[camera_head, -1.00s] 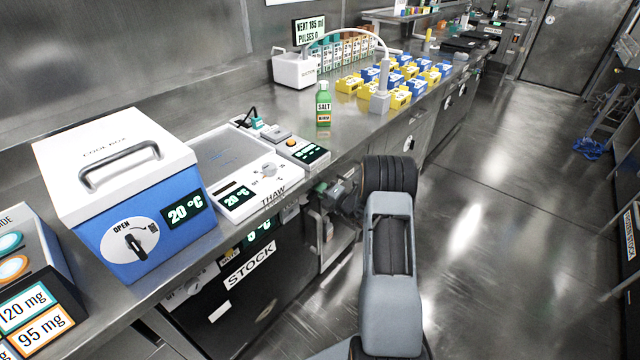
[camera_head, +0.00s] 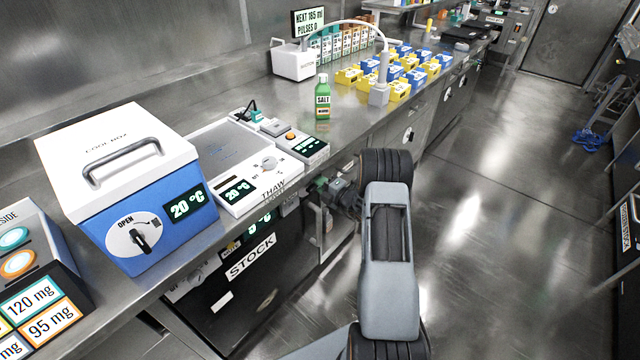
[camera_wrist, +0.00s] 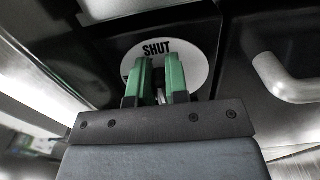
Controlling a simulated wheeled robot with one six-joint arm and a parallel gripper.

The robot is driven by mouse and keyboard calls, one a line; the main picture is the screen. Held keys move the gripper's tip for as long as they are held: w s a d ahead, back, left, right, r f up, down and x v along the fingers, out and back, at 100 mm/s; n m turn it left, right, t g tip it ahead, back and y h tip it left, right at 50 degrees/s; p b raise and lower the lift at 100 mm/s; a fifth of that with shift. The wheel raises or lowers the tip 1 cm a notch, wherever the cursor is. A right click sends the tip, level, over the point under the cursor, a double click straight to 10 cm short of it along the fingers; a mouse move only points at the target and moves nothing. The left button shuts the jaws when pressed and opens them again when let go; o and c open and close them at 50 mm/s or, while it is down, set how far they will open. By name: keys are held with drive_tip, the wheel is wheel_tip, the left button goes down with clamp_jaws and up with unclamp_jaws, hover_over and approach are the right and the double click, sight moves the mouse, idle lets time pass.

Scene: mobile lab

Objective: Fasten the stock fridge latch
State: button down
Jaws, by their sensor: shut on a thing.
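The stock fridge (camera_head: 262,300) is the dark-fronted unit under the counter, with a STOCK label (camera_head: 250,257) on it. In the wrist view, a round white latch plate (camera_wrist: 198,62) reads SHUT at its top. My gripper (camera_wrist: 158,65) has its two green fingers over the plate, shut on the latch handle between them. The handle (camera_wrist: 161,96) is mostly hidden by the fingers, so its exact angle cannot be told. In the head view my gripper is small and partly hidden beside the fridge front, below the counter edge.
A grey bar handle (camera_wrist: 285,80) stands out right of the plate in the wrist view. On the counter are a blue-and-white cool box (camera_head: 140,190), a thaw plate (camera_head: 225,160) and a green salt bottle (camera_head: 322,98).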

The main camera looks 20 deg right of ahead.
drive_tip(key=c, duration=1.2)
unclamp_jaws()
drive_tip(key=shift+s+a+f, duration=0.1)
drive_tip(key=shift+a+f, duration=0.1)
drive_tip(key=shift+a, duration=0.1)
drive_tip(key=shift+o, duration=0.4)
drive_tip(key=shift+d+r, duration=0.1)
drive_tip(key=shift+d, duration=0.1)
drive_tip(key=p+v, duration=0.1)
drive_tip(key=v, duration=1.2)
drive_tip(key=shift+s+d, duration=0.2)
drive_tip(key=shift+s, duration=0.15)
